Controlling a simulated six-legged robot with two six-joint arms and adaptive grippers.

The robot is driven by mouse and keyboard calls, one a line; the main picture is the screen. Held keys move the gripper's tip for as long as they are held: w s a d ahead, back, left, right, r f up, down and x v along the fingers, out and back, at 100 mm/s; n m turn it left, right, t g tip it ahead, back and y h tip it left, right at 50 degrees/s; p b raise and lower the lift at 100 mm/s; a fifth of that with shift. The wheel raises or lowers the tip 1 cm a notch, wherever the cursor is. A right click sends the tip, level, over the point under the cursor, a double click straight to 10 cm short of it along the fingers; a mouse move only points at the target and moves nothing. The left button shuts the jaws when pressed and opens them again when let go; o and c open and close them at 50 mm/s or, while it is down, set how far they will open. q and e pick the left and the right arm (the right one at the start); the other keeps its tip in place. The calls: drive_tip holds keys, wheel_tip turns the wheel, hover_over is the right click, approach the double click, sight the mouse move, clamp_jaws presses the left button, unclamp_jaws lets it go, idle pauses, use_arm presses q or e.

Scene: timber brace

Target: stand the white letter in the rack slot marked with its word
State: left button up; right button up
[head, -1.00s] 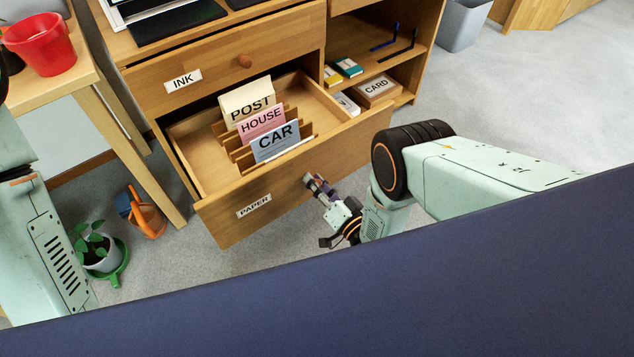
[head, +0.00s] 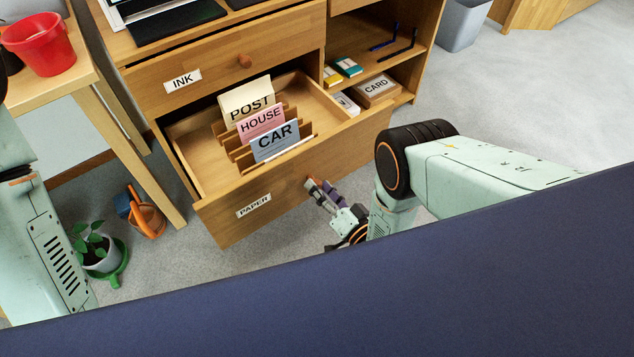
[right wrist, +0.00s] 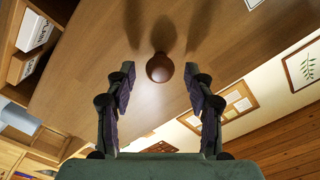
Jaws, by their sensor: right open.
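The PAPER drawer (head: 225,217) is pulled open. In it stands a wooden rack (head: 240,159) holding a cream POST card (head: 246,97), a pink HOUSE card (head: 263,113) and a pale blue CAR card (head: 283,135). I cannot pick out the white letter for certain. My right gripper (head: 322,190) is open at the drawer's front. In the right wrist view, the round wooden knob (right wrist: 160,68) is between the spread fingertips of that gripper (right wrist: 159,75), with gaps on both sides. My left gripper is out of view.
The INK drawer (head: 215,75) above is shut. An open shelf with a CARD box (head: 376,88) is at the right. A red pot (head: 42,50) stands on the left table. A potted plant (head: 98,250) and an orange watering can (head: 149,220) are on the floor.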

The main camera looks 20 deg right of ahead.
drive_tip(key=v, duration=0.9)
drive_tip(key=shift+s, duration=0.25)
